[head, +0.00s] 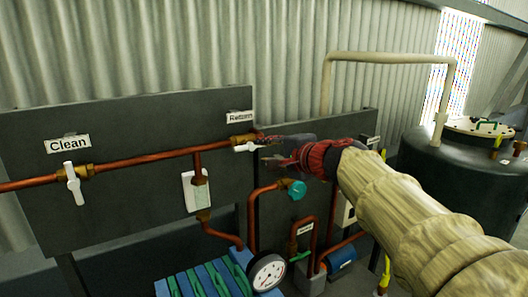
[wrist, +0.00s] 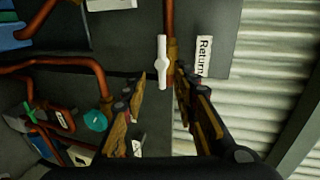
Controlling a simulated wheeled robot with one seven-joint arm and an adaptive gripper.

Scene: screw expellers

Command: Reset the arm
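My gripper (head: 270,150) is at the end of my arm, which reaches in from the lower right in the head view. It is at the right end of the copper pipe, beside the white valve handle (head: 247,147) under the "Return" label (head: 240,117). In the wrist view my gripper (wrist: 160,73) has its two fingers apart. The white handle (wrist: 162,62) shows between and just beyond the fingertips, lying lengthwise along them. I cannot tell whether a finger touches it. The handle lies along the horizontal pipe in the head view.
A second white valve handle (head: 74,184) stands upright under the "Clean" label (head: 68,144). A teal knob (head: 297,190), a round gauge (head: 267,272) and copper pipes lie below my gripper. A dark tank (head: 459,177) stands at the right.

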